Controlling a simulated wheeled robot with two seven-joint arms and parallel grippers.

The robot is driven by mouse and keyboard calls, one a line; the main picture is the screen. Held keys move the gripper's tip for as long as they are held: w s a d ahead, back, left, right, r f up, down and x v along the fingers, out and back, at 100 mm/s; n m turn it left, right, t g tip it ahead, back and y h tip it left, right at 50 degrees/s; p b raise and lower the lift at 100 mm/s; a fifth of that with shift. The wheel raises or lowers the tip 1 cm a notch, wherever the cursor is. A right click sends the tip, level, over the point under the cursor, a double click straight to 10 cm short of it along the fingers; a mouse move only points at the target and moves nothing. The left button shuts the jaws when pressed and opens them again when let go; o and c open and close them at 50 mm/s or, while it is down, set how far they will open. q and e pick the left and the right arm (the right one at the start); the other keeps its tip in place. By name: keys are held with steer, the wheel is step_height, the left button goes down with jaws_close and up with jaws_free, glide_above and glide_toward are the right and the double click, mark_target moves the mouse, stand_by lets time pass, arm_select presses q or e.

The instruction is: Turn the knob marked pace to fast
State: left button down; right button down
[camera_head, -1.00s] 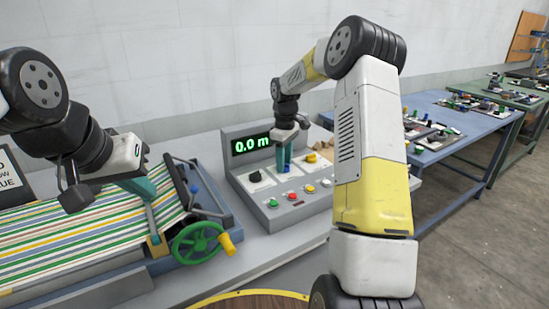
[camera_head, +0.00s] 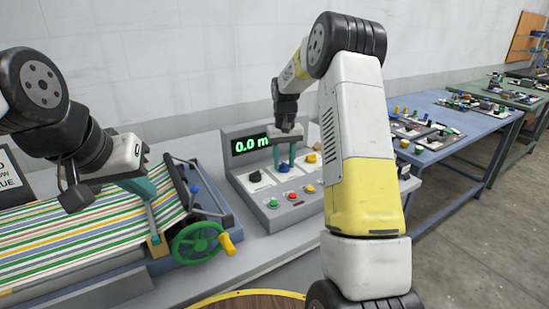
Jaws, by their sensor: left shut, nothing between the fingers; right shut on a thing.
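A grey control panel (camera_head: 248,187) stands on the bench with a green "0.0 m" display (camera_head: 252,144). It bears a black knob (camera_head: 255,176), a blue knob (camera_head: 284,167) and a yellow knob (camera_head: 311,158), each on a pale plate. The plates' markings are too small to read, so I cannot tell which knob is marked pace. My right gripper (camera_head: 285,164) points down at the blue knob, its teal fingers shut on it. My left gripper (camera_head: 154,232) is shut and empty, its fingertips near the press's brass-coloured corner piece and green handwheel.
The press (camera_head: 70,240) with striped cloth fills the left, its green handwheel (camera_head: 200,243) with a yellow handle at the front. Green, red and yellow buttons (camera_head: 291,195) line the panel front.

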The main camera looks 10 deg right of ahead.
mark_target(284, 163)
steer(key=shift+m, duration=1.1)
steer(key=c, duration=0.9)
jaws_free()
step_height(284, 163, up, 7)
steer(key=shift+r, duration=0.45)
